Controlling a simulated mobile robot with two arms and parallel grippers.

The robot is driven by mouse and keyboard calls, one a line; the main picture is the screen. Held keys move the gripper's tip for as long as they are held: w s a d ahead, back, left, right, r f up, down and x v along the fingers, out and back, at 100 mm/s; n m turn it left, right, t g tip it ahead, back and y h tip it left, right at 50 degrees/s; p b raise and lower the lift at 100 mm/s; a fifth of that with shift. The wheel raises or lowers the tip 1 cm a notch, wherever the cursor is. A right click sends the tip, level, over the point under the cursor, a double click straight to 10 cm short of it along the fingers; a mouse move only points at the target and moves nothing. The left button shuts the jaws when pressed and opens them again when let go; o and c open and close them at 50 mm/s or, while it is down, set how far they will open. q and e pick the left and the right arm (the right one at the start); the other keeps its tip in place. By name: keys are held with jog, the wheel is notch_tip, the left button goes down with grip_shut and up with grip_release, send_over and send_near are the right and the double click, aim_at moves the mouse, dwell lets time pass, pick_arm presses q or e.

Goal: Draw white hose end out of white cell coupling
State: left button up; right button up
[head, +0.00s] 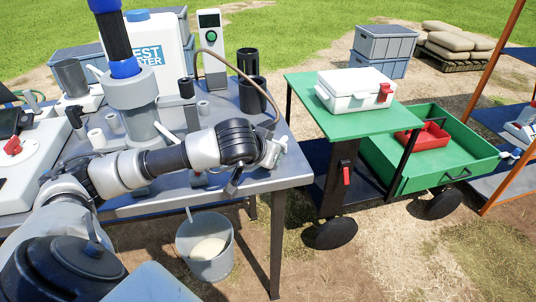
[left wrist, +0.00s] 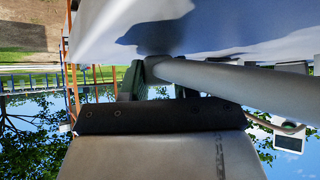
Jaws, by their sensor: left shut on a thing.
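My left arm reaches across the front of the grey table, with its left gripper (head: 273,152) at the table's right front corner. In the left wrist view the dark jaws (left wrist: 166,82) are shut on a pale grey-white tube (left wrist: 245,86), which I take for the white hose end. The tube runs from the jaws to the right edge of that view. My right gripper is in neither view.
A bucket (head: 205,250) is below; a green cart (head: 345,112) stands right.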

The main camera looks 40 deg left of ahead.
pick_arm(q)
jog(key=shift+s+d+f, duration=0.1)
jog(key=shift+s+f, duration=0.15)
jog(key=shift+f, duration=0.55)
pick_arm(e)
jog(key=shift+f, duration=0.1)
pick_arm(q)
jog(key=o, duration=0.7)
jog(key=shift+o, duration=1.1)
jog(key=shift+s, duration=0.1)
jog(key=shift+r, duration=0.15)
jog(key=shift+s+r, duration=0.2)
jog(key=shift+r, duration=0.05)
jog(key=v, duration=0.9)
jog(key=shift+w+a+r, duration=0.15)
jog(key=shift+a+r, duration=0.2)
jog(key=shift+r, duration=0.2)
jog(key=shift+s+r, duration=0.35)
jog(key=shift+r, duration=0.1)
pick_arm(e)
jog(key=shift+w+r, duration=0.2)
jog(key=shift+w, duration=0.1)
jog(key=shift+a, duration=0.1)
